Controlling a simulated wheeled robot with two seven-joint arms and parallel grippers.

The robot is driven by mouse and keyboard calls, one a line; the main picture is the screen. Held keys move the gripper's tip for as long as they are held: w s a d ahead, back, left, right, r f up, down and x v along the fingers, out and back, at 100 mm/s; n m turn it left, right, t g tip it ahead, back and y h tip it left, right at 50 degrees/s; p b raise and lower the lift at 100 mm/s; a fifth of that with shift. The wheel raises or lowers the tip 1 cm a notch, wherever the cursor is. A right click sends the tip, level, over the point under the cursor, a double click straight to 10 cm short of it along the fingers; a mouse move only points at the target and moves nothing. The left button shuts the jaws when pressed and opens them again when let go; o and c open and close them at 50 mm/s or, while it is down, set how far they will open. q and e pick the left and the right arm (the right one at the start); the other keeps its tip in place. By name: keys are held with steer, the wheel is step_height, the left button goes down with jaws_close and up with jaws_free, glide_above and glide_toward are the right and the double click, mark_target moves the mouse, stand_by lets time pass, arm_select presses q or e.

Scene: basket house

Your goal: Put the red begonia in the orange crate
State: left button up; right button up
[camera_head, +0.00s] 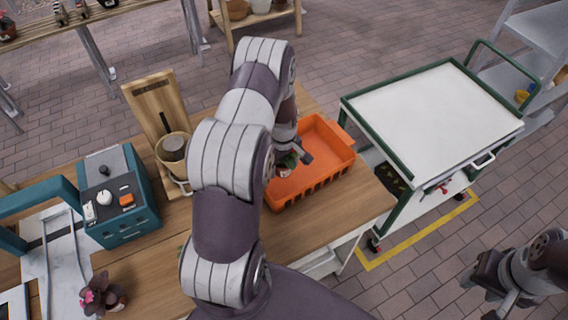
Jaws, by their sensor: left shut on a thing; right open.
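The orange crate (318,184) stands on the wooden table, open at the top. My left gripper (293,158) is over the crate's left part, shut on a small plant with green leaves and a bit of red (287,161), which looks like the red begonia. Most of the plant is hidden by my arm and gripper. I cannot tell whether it touches the crate floor. My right gripper (507,303) is open and empty at the lower right, over the paved floor, away from the table.
A dark-leaved plant with pink flowers (104,296) stands at the table's lower left. A teal box (121,199) and a wooden stand with a pot (172,152) are left of my arm. A white-topped cart with a green frame (431,112) stands right of the table.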

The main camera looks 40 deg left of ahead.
mark_target(278, 171)
arm_select(q)
steer(key=shift+w+a+f, duration=0.15)
steer(key=shift+a+f, duration=0.25)
steer(key=shift+a, duration=0.15)
steer(key=shift+w+a+f, duration=0.15)
steer(key=shift+a+f, duration=0.2)
steer(key=shift+a, duration=0.2)
step_height(278, 171, down, 4)
steer(key=shift+s+r+p, duration=0.15)
steer(key=shift+r+p, duration=0.05)
steer(key=shift+p, duration=0.95)
steer(key=shift+f, duration=0.2)
steer(key=shift+f+b, duration=0.25)
steer(key=shift+b, duration=0.1)
steer(key=o, duration=1.1)
steer(key=shift+r, duration=0.15)
